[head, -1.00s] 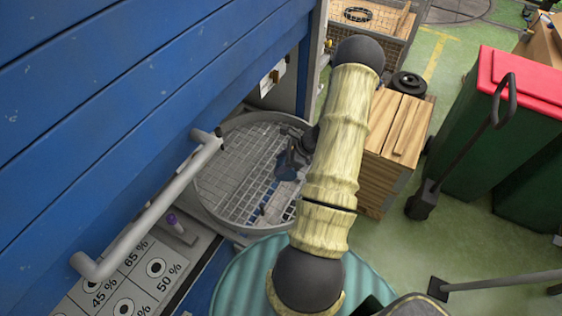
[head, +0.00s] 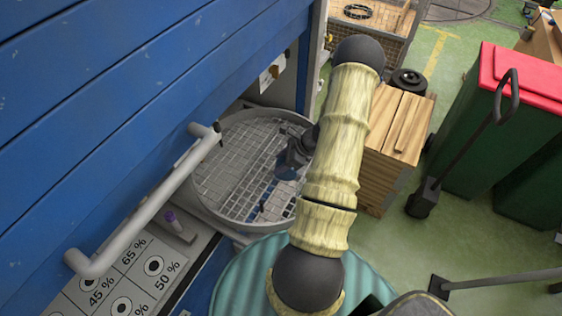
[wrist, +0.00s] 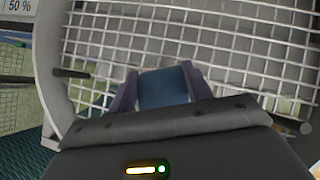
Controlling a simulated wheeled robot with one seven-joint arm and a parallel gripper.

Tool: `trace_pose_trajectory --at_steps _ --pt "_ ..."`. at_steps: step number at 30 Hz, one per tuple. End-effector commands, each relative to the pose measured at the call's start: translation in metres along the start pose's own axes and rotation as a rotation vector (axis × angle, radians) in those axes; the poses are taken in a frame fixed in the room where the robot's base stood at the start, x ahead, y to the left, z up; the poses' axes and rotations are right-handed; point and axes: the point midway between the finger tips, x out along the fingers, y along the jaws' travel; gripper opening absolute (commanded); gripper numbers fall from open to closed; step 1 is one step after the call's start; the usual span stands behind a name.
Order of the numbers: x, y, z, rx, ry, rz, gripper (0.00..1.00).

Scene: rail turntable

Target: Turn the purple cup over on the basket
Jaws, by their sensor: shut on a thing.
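My gripper (wrist: 160,92) is shut on a blue thing (wrist: 163,88); a dark purple-grey finger shows on each side of it. Its shape is mostly hidden, and I cannot tell for sure whether it is the purple cup. The round wire-mesh basket (head: 240,165) has a pale grey rim and stands beside the blue wall. In the wrist view its mesh (wrist: 235,35) fills most of the background. In the head view my gripper (head: 290,165) is over the right part of the basket, partly behind my arm. A small purple-topped thing (head: 170,216) is left of the basket.
A pale pipe handle (head: 150,205) runs along the blue wall beside the basket. A panel with percent marks (head: 125,275) is at lower left.

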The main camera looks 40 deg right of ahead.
Motion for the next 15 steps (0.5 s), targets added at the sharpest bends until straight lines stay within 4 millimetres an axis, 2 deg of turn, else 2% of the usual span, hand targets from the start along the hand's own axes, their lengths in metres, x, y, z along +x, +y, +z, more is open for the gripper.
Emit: trace_pose_trajectory --at_steps 11,12,15 --pt "0.0031 -0.0005 -0.0042 0.002 0.000 -0.002 0.20" --pt "0.0026 -0.0006 -0.0039 0.002 0.000 -0.002 0.56" --pt "0.0026 -0.0005 -0.0037 0.002 0.000 -0.002 0.75"
